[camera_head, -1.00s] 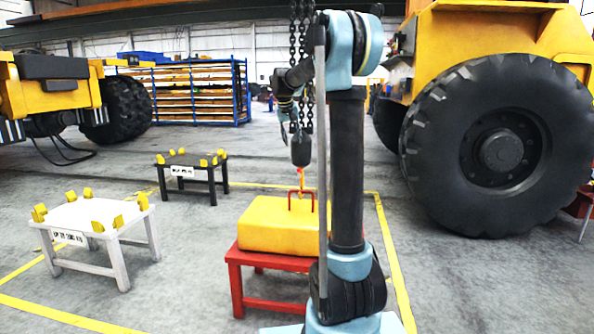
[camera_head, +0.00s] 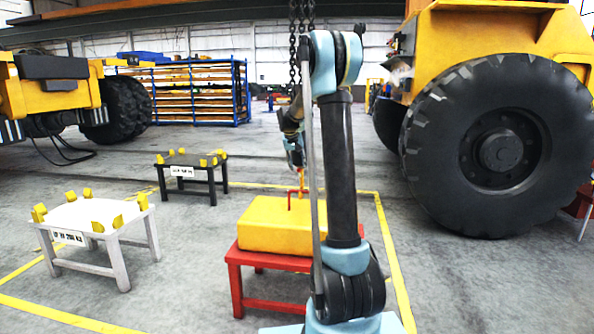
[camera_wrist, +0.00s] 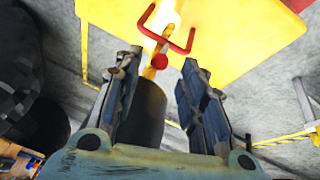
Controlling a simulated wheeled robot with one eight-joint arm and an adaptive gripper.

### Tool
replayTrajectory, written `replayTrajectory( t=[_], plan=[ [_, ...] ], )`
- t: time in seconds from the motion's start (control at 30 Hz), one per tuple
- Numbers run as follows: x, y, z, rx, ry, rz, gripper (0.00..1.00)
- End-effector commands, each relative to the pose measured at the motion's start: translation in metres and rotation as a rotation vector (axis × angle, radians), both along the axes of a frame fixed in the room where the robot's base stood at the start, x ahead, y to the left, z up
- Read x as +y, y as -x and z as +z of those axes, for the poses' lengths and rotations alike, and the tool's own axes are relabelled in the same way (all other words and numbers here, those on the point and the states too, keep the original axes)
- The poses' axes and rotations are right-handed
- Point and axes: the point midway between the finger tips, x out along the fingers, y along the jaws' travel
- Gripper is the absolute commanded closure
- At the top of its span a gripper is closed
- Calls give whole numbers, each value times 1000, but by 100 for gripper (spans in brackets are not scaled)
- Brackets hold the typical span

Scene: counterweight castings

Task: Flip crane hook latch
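The crane hook (camera_head: 301,181) is orange and hangs on a chain (camera_head: 301,35) above the yellow casting (camera_head: 272,226), at its red lifting handle. In the wrist view the hook (camera_wrist: 151,43) reaches toward the red handle (camera_wrist: 181,48), with a red ball (camera_wrist: 160,62), possibly the latch's knob, beside it. The dark hook block (camera_wrist: 152,112) lies beyond and between my fingers. My gripper (camera_wrist: 158,64) is open, its fingers on either side of the ball and apart from it. In the head view my gripper (camera_head: 297,158) is just above the hook and hides the block.
The casting rests on a red stand (camera_head: 236,262). A white stand (camera_head: 101,216) and a black stand (camera_head: 190,162) with yellow corner blocks stand to the left. A large wheel (camera_head: 500,150) is at the right. Grey floor is clear between the stands.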

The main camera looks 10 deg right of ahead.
Motion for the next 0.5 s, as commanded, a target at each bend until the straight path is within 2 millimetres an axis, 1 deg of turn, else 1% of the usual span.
replayTrajectory(
  t=[0.1,0.2,0.33,0.5],
  plan=[
    [-3,-6,-14,0,0,0,62],
    [-5,-8,-20,0,0,0,62],
    [-6,-10,-25,0,0,0,62],
    [-6,-10,-26,0,0,0,62]
  ],
)
